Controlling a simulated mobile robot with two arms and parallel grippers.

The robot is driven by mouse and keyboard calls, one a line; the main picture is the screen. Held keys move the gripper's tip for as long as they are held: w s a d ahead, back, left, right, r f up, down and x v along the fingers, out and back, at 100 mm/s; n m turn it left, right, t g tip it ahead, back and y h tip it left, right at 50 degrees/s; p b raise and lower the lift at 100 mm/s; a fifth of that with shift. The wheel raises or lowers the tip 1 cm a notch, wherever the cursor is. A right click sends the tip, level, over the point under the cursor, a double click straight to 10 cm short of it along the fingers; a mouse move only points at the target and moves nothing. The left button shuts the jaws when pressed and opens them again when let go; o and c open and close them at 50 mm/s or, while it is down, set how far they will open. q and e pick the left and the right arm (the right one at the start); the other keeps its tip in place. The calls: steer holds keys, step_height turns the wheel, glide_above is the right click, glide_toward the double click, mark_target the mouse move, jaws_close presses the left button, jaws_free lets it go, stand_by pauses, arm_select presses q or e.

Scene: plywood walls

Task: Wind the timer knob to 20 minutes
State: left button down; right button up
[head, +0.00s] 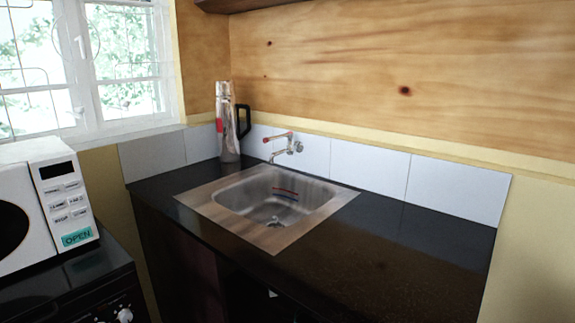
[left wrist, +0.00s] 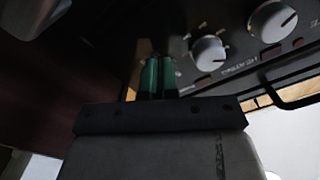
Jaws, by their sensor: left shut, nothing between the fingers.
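In the left wrist view, two round pale grey knobs sit on a black control panel (left wrist: 225,75). My left gripper (left wrist: 158,78) has green fingers, shut and empty, a short way left of the nearer knob; I see no contact. In the head view a small pale knob (head: 124,315) shows at the bottom edge. My right gripper is out of view.
A white microwave (head: 45,205) stands on the black-topped appliance (head: 90,270) at left. A steel sink (head: 270,200) is set in the dark counter (head: 400,255), with a tap (head: 285,145) and a flask (head: 228,125) behind.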

arm_select(q)
steer(key=shift+r+p, duration=0.35)
steer(key=shift+s+d+f+p, duration=0.3)
steer(key=shift+d+f+p, duration=0.25)
steer(key=shift+p, duration=0.35)
steer(key=p+v, duration=0.1)
steer(key=v, duration=0.2)
steer(key=shift+s+d+f+p, duration=0.15)
steer(key=shift+s+d+p, duration=0.1)
steer(key=shift+s+p, duration=0.1)
